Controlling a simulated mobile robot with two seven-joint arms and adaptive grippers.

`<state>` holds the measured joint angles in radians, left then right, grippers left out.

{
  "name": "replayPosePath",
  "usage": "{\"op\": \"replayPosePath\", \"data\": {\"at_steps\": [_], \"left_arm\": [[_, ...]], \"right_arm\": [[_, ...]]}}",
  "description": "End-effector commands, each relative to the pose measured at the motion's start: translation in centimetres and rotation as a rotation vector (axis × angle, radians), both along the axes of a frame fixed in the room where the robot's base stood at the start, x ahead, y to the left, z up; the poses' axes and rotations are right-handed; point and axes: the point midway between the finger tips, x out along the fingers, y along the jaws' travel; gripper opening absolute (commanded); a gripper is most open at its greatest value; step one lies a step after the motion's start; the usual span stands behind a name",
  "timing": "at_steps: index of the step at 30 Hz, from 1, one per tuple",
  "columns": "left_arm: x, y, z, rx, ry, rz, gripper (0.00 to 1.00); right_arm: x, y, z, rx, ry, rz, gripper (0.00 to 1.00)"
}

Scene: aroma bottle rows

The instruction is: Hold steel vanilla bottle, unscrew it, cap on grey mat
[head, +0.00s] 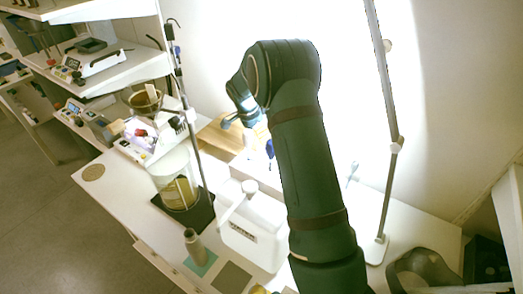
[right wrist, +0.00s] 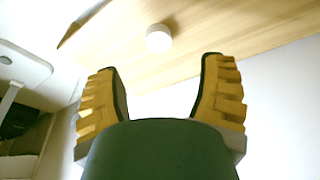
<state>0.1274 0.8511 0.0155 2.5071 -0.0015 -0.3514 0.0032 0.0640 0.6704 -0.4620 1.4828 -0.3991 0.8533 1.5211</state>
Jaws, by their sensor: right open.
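A steel-coloured bottle (head: 193,245) with a darker top stands upright on a teal mat (head: 201,262) near the bottom of the head view; I cannot read a label on it. A dark grey mat (head: 232,278) lies to its right, bare where it shows. My right arm reaches up across the head view, far above and beyond the bottle. In the right wrist view my right gripper (right wrist: 160,62) is open, with nothing between its yellow-padded fingers. A small white round object (right wrist: 159,38) shows beyond the fingertips against a wooden surface (right wrist: 215,45). My left gripper is not in view.
A white device (head: 255,230) stands right of the bottle. A glass vessel (head: 176,182) stands on a black base behind it. A wooden board (head: 222,138) lies farther back. A metal stand (head: 388,170) rises at right. The table's left part is largely clear.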

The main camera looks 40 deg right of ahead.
Motion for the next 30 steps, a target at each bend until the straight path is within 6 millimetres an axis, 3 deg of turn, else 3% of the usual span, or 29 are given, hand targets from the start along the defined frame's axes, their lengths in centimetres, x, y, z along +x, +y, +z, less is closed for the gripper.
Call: {"op": "replayPosePath", "data": {"at_steps": [3,11,21,28,29,30], "left_arm": [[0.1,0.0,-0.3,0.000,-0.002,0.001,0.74],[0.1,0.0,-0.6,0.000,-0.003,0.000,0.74],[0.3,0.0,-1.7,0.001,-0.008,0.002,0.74],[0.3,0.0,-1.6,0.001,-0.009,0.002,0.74],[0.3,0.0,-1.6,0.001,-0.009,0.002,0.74],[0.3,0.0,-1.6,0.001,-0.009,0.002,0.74]], "right_arm": [[0.0,-0.4,-1.6,0.000,0.000,0.001,0.70],[-0.1,-0.7,-2.9,0.000,-0.001,0.001,0.70],[-0.3,-1.5,-7.1,0.000,0.001,0.000,0.70],[-0.3,-1.6,-7.2,0.000,-0.002,0.001,0.70],[-0.3,-1.6,-7.2,0.000,-0.002,0.001,0.68],[-0.3,-1.6,-7.2,0.000,-0.002,0.001,0.59]]}}
